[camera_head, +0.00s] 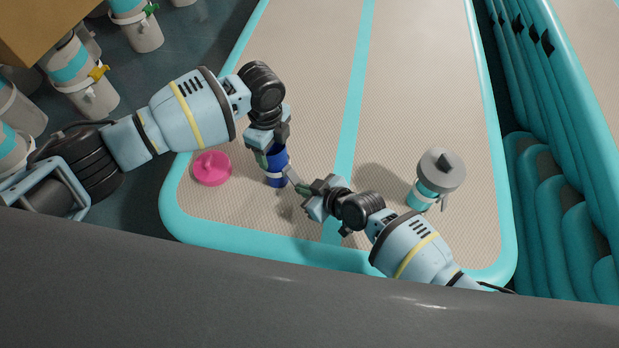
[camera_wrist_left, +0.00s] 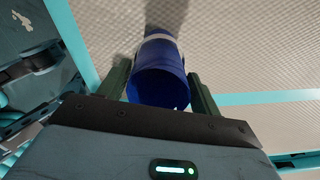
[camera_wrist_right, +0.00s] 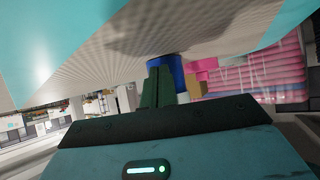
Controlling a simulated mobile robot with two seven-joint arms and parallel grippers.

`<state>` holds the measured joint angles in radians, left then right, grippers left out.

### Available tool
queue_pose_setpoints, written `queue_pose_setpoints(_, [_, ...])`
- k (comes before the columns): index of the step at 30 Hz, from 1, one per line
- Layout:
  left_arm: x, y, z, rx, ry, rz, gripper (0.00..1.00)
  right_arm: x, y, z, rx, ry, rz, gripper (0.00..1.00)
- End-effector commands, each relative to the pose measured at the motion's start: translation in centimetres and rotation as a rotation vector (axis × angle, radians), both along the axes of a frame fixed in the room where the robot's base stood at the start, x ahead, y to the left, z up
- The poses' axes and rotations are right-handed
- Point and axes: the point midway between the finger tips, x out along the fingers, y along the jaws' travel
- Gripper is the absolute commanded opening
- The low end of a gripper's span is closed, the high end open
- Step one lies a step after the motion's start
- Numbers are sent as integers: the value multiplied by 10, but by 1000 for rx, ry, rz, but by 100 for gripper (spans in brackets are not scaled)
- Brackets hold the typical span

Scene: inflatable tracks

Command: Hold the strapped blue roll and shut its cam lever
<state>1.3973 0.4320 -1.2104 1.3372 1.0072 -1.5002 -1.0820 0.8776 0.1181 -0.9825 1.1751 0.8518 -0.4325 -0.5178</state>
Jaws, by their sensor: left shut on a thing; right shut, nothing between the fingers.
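The blue roll (camera_head: 277,160) stands roughly upright on the beige mat, with a pale strap round its lower part. My left gripper (camera_head: 268,152) is shut on the roll from above. In the left wrist view the roll's open hollow end (camera_wrist_left: 158,92) sits between the two fingers, and the strap (camera_wrist_left: 160,38) shows beyond. My right gripper (camera_head: 293,180) is shut and empty, its tips close beside the roll's right side near the strap. In the right wrist view its closed fingers (camera_wrist_right: 156,86) overlap the roll (camera_wrist_right: 179,72). I cannot make out the cam lever clearly, nor whether the tips touch it.
A pink disc-shaped thing (camera_head: 212,168) lies left of the roll. A grey-capped pump-like canister (camera_head: 440,171) stands to the right on the mat. A teal inflated rim (camera_head: 225,234) edges the mat (camera_head: 420,80). Stacked teal tubes (camera_head: 565,210) lie at the right.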

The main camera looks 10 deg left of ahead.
Motion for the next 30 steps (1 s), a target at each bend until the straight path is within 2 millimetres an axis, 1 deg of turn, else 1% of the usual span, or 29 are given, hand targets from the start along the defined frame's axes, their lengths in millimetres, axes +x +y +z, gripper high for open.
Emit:
queue_pose_setpoints(1, [-1, 0, -2, 1, 4, 0, 30, 0, 0, -1, 0, 0, 0, 0])
queue_pose_setpoints(16, [-1, 0, -2, 1, 3, 0, 30, 0, 0, 1, 0, 0, 1, 0])
queue_pose_setpoints(30, [-1, 0, -2, 1, 3, 0, 30, 0, 1, 18, 4, -3, 0, 0])
